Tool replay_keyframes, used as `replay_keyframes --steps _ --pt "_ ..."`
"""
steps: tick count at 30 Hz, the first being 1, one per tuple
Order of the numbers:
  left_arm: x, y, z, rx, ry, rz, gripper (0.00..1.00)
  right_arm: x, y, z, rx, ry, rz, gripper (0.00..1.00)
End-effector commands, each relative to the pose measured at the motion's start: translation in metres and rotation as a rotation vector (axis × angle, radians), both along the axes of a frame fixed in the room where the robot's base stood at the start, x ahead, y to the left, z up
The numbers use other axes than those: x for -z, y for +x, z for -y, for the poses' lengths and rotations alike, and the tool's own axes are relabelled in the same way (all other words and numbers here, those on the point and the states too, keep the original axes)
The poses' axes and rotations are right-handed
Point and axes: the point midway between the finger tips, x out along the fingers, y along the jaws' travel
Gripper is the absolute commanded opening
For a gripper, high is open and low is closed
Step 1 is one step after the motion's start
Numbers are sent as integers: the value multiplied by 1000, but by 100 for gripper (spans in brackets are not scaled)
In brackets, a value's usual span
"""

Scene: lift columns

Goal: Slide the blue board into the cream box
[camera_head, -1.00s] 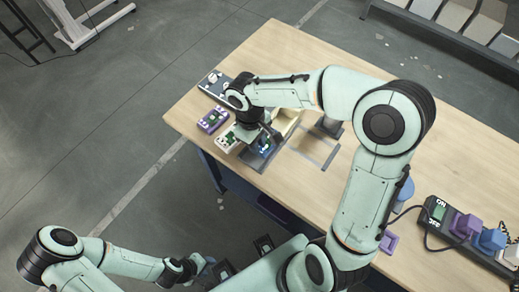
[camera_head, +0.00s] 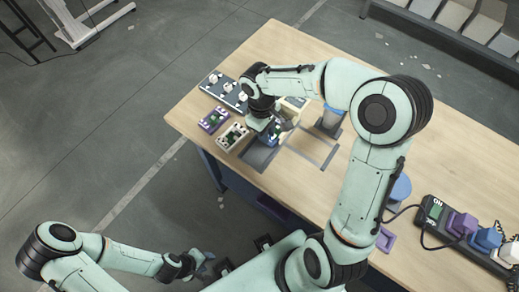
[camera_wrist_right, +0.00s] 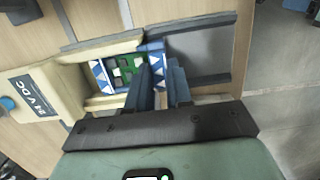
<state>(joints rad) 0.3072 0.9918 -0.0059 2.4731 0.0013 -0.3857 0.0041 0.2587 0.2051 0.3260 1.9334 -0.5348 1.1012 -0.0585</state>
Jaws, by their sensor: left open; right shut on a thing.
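In the right wrist view, the blue board (camera_wrist_right: 122,72) has a green circuit face and white triangles. It lies between the side walls of the cream box (camera_wrist_right: 68,62), which is marked 24 VDC; its near-gripper end is at the box's open side. In the head view, the board (camera_head: 275,131) shows under my right gripper (camera_head: 274,124), and the cream box (camera_head: 295,102) is largely hidden by the arm. My right gripper is shut on the board's end, its fingers (camera_wrist_right: 163,70) partly covering it. My left gripper (camera_head: 201,264) is open and empty, away from the table.
A grey recessed tray (camera_head: 257,156) lies beside the board. A cream holder (camera_head: 233,137), a purple holder (camera_head: 213,120) and a dark strip with white round parts (camera_head: 221,87) stand left of it. A switch block (camera_head: 462,232) with plugs and a cable is at right.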

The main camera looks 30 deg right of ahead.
Motion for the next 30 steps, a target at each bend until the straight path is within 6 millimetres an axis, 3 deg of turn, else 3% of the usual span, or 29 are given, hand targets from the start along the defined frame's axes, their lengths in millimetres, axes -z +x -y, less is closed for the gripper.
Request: replay_keyframes --steps 19,20,21,30 --pt "-9 6 0 0 0 7 43 0 9 22 0 0 -1 3" --pt "-9 6 0 0 0 7 43 0 9 22 0 0 -1 30" --pt "-9 6 0 0 0 7 43 0 9 22 0 0 -1 43" --pt "-9 6 0 0 0 7 43 0 9 22 -1 0 0 43"
